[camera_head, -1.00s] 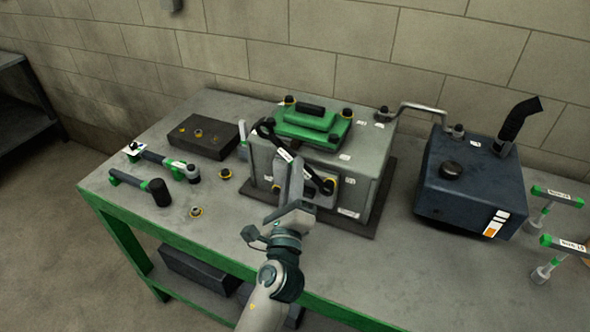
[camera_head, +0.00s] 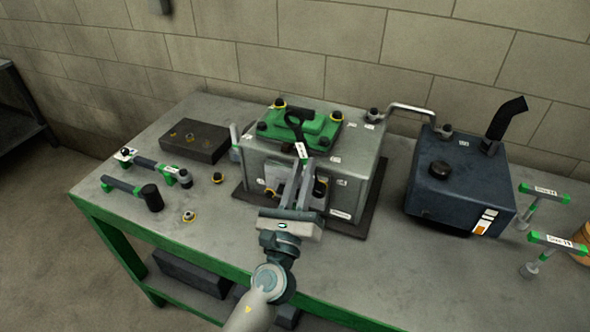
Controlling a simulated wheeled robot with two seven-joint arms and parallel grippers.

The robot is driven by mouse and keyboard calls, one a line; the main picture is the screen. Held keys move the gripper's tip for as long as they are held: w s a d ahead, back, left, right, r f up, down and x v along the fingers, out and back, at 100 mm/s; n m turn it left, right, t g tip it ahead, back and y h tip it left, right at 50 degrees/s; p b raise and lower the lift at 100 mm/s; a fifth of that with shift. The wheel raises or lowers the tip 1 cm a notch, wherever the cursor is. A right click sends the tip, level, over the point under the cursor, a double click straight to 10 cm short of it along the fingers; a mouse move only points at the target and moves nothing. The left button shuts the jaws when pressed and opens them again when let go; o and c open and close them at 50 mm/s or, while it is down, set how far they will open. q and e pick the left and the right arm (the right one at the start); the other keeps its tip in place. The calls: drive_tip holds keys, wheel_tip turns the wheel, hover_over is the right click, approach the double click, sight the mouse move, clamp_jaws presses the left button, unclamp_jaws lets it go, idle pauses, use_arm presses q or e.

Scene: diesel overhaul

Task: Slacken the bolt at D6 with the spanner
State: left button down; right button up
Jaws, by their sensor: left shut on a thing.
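My left gripper (camera_head: 305,166) is shut on a dark spanner (camera_head: 297,128) with a white label, in front of the engine block. The spanner's ring end points up and away, in front of or over the green cover (camera_head: 318,127); I cannot tell whether it touches. The grey engine block (camera_head: 350,160) has dark bolts on its top and front. A dark bolt (camera_head: 320,186) shows on the front face, just right of my gripper. The small position labels are unreadable, so I cannot tell which bolt is D6. The spanner's near end is hidden by the gripper. My right gripper is not in view.
A dark blue tank (camera_head: 458,185) stands right of the block, joined by a grey pipe (camera_head: 412,108). Labelled T-handled tools (camera_head: 545,190) stand at far right. The bench's front left is mostly clear.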

use_arm(q)
drive_tip(key=d+m+h, duration=0.1)
drive_tip(key=m+h, duration=0.1)
drive_tip(key=m, duration=0.1)
drive_tip(key=s+d+m+p, duration=0.1)
drive_tip(key=m, duration=0.1)
drive_tip(key=shift+d+r+g+h, duration=0.25)
drive_tip(key=shift+d+g+h, duration=0.05)
drive_tip(key=shift+h, duration=0.1)
drive_tip(key=shift+w, duration=0.1)
drive_tip(key=shift+w, duration=0.1)
drive_tip(key=shift+w+d, duration=0.3)
drive_tip(key=shift+w, duration=0.4)
drive_tip(key=shift+a, duration=0.1)
